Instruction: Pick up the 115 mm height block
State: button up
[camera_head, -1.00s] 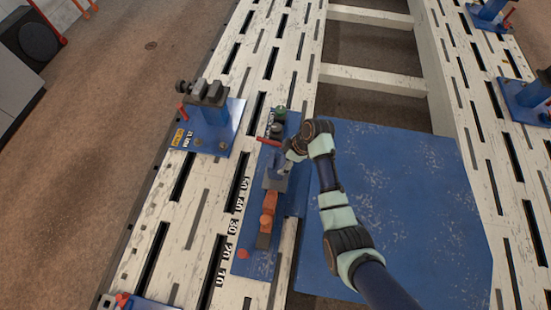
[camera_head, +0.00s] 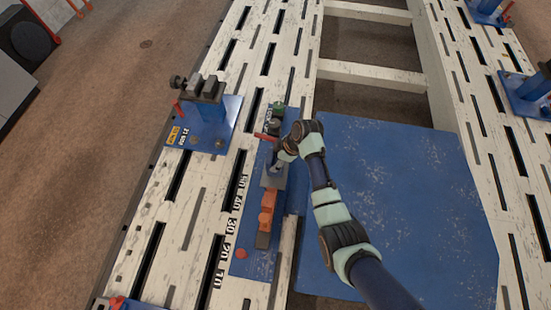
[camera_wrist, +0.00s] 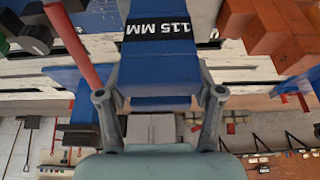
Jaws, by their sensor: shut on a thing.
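The 115 mm block (camera_wrist: 160,65) is a blue piece with a black band reading "115 MM", upside down in the wrist view. My gripper (camera_wrist: 162,90) is shut on it, with one grey finger on each side. In the head view my gripper (camera_head: 282,161) is over the narrow blue fixture plate (camera_head: 253,262), at the far end of the row of blocks. It hides much of the block there. I cannot tell whether the block is clear of the plate.
Orange blocks (camera_head: 267,203) stand close by, nearer the front of the same plate. A red handle (camera_head: 266,137) is just beyond my gripper and shows close at left in the wrist view (camera_wrist: 75,45). A clamp stand (camera_head: 205,110) is at left. A large blue panel (camera_head: 400,200) lies at right.

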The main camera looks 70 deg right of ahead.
grip_shut()
notch_tip(320, 180, up, 20)
jog(key=p, duration=0.8)
jog(key=shift+p, duration=0.35)
